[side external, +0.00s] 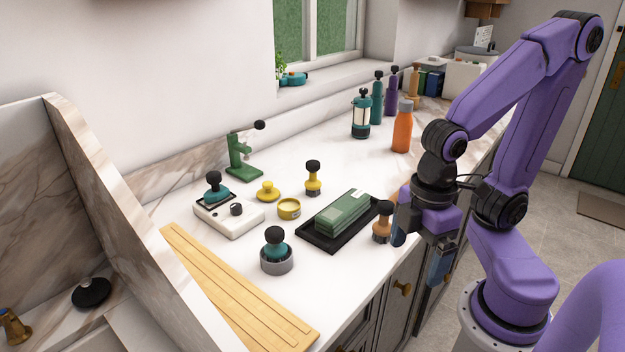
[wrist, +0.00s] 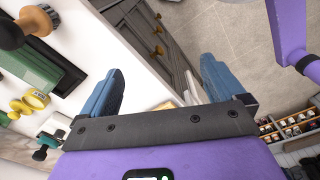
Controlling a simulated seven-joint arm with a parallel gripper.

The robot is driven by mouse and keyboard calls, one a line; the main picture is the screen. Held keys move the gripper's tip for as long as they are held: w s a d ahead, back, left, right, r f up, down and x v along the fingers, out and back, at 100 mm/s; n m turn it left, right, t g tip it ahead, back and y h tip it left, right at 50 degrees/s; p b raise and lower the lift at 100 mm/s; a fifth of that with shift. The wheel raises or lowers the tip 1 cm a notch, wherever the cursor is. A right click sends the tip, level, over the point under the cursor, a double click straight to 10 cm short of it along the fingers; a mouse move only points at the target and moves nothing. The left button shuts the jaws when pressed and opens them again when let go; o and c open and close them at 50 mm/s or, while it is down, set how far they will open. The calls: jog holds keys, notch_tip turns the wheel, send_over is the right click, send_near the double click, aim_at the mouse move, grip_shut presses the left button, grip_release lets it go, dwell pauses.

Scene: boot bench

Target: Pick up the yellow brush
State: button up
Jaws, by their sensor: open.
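The yellow brush (side external: 313,181) looks like the upright yellow piece with a black knob, standing on the white counter behind the black tray in the side view. I cannot pick it out in the wrist view. My gripper (side external: 420,247) is open and empty at the counter's front edge, to the right of the tray and well apart from the yellow brush. In the wrist view my gripper (wrist: 160,72) has its blue fingers spread, with cabinet fronts and floor between and beyond them.
An orange-brown brush (side external: 382,222) stands close beside my gripper. Green blocks lie in the black tray (side external: 312,236). A yellow tin (side external: 289,208), a low yellow knobbed piece (side external: 268,190) and a teal piece in a grey cup (side external: 276,263) stand left. An orange bottle (side external: 402,130) stands behind.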

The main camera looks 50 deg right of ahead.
jog(key=shift+c, duration=0.3)
jog(key=c, duration=0.4)
